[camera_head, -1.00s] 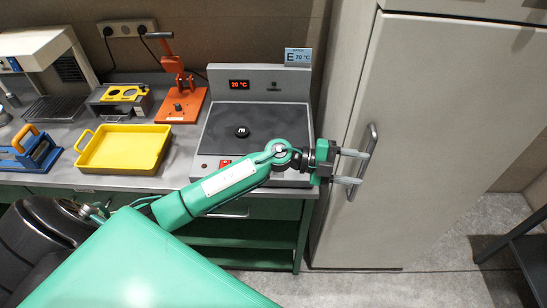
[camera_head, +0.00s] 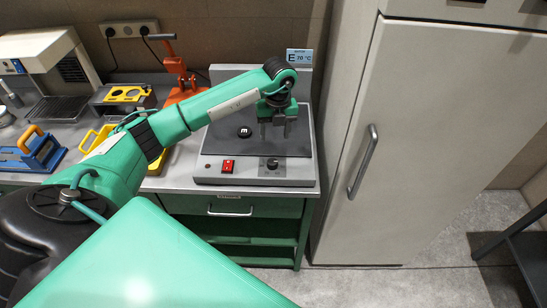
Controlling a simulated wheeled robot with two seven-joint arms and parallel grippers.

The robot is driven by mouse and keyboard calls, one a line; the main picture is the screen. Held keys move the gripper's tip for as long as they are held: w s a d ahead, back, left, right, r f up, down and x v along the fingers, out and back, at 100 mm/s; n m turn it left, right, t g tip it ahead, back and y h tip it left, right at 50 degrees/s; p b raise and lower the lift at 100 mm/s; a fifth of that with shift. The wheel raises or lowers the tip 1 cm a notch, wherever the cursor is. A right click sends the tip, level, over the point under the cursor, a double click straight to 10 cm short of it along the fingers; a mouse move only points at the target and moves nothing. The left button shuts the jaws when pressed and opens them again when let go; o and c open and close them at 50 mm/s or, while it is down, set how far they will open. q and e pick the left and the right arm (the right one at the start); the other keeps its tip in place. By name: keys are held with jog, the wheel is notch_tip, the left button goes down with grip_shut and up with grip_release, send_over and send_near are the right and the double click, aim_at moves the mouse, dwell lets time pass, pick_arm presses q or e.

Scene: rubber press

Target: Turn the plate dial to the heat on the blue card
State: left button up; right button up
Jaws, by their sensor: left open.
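The heating plate (camera_head: 225,160) stands on the bench, with a dark top and a grey front panel. Its dial (camera_head: 271,163) is a black knob right of the middle of that panel. A red switch (camera_head: 228,166) is left of the dial. The blue card (camera_head: 299,57) behind the plate reads "E 70 °C". My left gripper (camera_head: 277,137) is open and points down over the plate's right part, above and slightly behind the dial, with its fingers apart and empty. My left arm hides the plate's display. My right gripper is not in view.
A black disc (camera_head: 244,131) lies on the plate top. Left of the plate are a yellow tray (camera_head: 98,140) partly behind my arm, an orange press (camera_head: 177,70) and a blue tool (camera_head: 32,152). A tall grey cabinet (camera_head: 430,150) with a handle stands close on the right.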

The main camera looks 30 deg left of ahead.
aim_at(273, 161)
pick_arm(q)
jog(key=f+p, duration=0.1)
jog(key=f, duration=0.2)
jog(key=f+p, duration=0.2)
jog(key=f, duration=0.2)
jog(key=f+p, duration=0.1)
jog(key=f, duration=0.3)
jog(key=shift+s+a, duration=0.15)
jog(key=shift+s, duration=0.1)
jog(key=shift+f+p, duration=0.3)
jog(key=shift+f, duration=0.35)
jog(key=c, duration=1)
